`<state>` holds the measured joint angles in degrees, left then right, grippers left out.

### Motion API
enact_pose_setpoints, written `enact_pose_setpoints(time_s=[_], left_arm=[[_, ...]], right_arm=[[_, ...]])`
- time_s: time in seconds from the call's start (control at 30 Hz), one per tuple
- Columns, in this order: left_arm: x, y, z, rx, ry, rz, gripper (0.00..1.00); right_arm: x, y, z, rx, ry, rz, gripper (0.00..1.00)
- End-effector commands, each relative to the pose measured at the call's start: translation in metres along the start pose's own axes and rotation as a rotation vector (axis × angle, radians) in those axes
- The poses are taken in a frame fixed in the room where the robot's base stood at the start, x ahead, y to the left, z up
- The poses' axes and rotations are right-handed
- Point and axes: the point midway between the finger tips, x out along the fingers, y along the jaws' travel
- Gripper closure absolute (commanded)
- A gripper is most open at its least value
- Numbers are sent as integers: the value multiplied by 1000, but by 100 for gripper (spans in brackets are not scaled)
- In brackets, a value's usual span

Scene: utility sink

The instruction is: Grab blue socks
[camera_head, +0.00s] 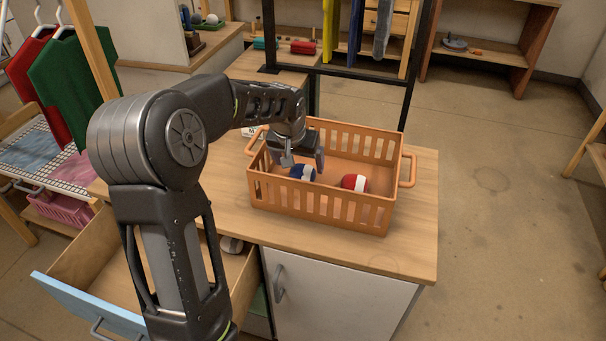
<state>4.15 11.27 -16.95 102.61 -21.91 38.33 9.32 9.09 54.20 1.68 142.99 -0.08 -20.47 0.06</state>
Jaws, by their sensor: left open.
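Blue socks (303,172), rolled up and blue with white, lie in an orange basket (316,203) on the wooden counter. Red socks (355,183), red with white, lie in the same basket to the right of the blue ones. My left gripper (303,160) is open, pointing down inside the basket. Its fingers are right at the blue socks and partly hide them; I cannot tell whether they touch. My right gripper is not in the view.
The basket has slatted walls and a handle at each end. An open drawer (90,304) with a light blue front is below the counter at left. A white cabinet door (335,305) is below the basket. The counter's right end (420,215) is clear. Clothes hang at the upper left.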

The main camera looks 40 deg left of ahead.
Motion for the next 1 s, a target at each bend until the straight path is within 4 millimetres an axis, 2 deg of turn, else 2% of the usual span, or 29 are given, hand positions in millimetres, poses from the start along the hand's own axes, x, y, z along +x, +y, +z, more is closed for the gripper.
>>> enact_pose_setpoints(time_s=[0.1, 0.47, 0.8, 1.0], left_arm=[[9, 0, 0, 1, 0, 0, 11], [14, 0, 0, 1, -1, 0, 11], [58, 2, 0, 0, -1, 0, 11], [61, 2, 0, 0, 2, 0, 11]], right_arm=[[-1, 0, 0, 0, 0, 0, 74], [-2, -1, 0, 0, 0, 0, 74], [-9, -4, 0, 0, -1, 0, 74], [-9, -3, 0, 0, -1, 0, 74]])
